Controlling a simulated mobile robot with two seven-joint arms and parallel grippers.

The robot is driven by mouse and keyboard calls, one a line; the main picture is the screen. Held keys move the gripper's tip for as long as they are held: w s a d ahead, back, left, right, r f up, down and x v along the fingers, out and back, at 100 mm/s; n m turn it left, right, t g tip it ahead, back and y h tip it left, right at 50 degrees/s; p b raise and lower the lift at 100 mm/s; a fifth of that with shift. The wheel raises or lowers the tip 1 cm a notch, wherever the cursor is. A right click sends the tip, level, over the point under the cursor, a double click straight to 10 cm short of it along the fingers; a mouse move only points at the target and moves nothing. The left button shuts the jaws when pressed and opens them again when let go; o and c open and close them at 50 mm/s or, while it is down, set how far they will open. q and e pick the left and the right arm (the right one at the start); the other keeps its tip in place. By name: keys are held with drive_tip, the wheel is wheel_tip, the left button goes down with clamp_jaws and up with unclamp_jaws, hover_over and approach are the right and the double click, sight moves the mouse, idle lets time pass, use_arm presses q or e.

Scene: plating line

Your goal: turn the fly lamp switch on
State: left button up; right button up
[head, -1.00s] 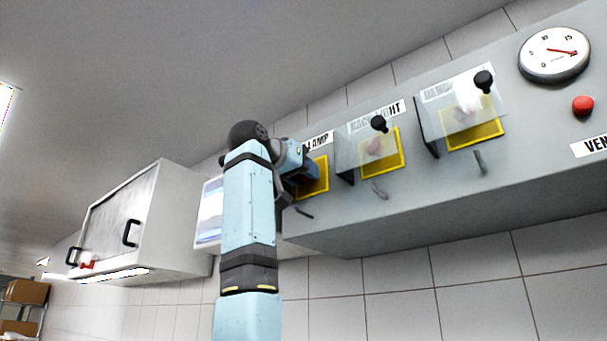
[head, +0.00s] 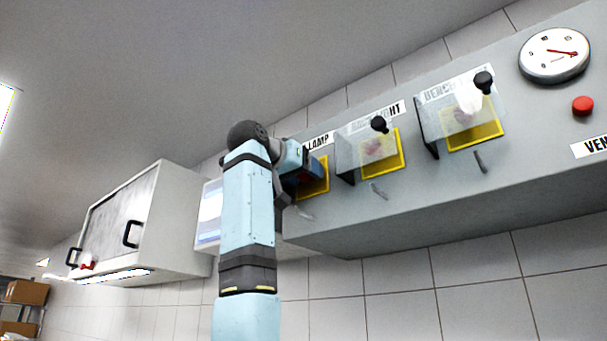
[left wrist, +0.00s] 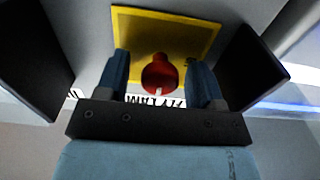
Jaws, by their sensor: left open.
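The lamp switch has a yellow plate (head: 322,187) at the left end of the grey wall panel, under a partly hidden label ending in "LAMP" (head: 318,142). In the left wrist view its red knob (left wrist: 159,75) stands in front of the yellow plate (left wrist: 190,35). My left gripper (left wrist: 160,68) is open, with one blue finger on each side of the red knob. I cannot tell whether either finger touches it. In the head view my left gripper (head: 305,180) is at this switch, partly hidden by my own arm. My right gripper is not in view.
Two more switches with clear covers, the middle one (head: 378,148) and the right one (head: 460,112), sit along the panel. Dark upright plates (left wrist: 250,65) flank the gripper. A gauge (head: 553,55) and red button (head: 583,106) are at right; a wall cabinet (head: 150,215) is at left.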

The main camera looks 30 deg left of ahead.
use_arm(q)
drive_tip(key=shift+s+f, duration=0.1)
drive_tip(key=shift+s, duration=0.35)
drive_tip(key=s+a+b, duration=0.1)
drive_tip(key=s+b, duration=0.3)
drive_tip(key=s, duration=0.9)
drive_tip(key=shift+w, duration=0.1)
